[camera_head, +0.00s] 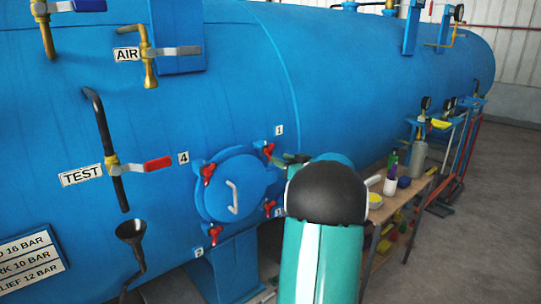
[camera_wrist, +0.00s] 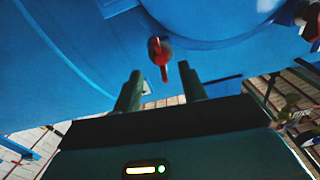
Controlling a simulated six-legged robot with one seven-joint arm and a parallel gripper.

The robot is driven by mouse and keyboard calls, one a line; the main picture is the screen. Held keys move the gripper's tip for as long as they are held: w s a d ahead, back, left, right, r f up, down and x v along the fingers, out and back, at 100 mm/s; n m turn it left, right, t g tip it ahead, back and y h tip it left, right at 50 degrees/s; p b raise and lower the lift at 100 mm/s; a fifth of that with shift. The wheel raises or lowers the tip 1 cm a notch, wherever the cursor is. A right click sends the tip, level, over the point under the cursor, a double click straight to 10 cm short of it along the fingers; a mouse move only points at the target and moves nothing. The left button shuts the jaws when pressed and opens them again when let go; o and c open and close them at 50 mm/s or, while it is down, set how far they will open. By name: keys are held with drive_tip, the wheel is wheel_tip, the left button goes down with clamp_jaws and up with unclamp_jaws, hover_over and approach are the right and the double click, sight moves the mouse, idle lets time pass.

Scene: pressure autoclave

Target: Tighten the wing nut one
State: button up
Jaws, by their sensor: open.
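Wing nut one (camera_head: 269,151) is a red wing nut beside the label "1" (camera_head: 279,130), at the upper right of the round blue hatch (camera_head: 236,188). In the wrist view a red wing nut (camera_wrist: 160,54), apparently the same one, stands with its wings roughly vertical. My gripper (camera_head: 287,160) is just right of wing nut one in the head view, partly hidden by my arm. In the wrist view my gripper (camera_wrist: 160,69) is open, its two dark fingers apart with the nut showing between and beyond their tips. Contact cannot be told.
Other red wing nuts sit at the hatch's upper left (camera_head: 208,173) and bottom (camera_head: 214,234). A red-handled TEST valve (camera_head: 158,164) and a dark funnel pipe (camera_head: 131,232) project at left. A cluttered wooden table (camera_head: 393,207) stands at right. Open floor lies beyond it.

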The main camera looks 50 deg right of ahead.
sight(269, 153)
drive_tip(key=x, duration=0.6)
clamp_jaws()
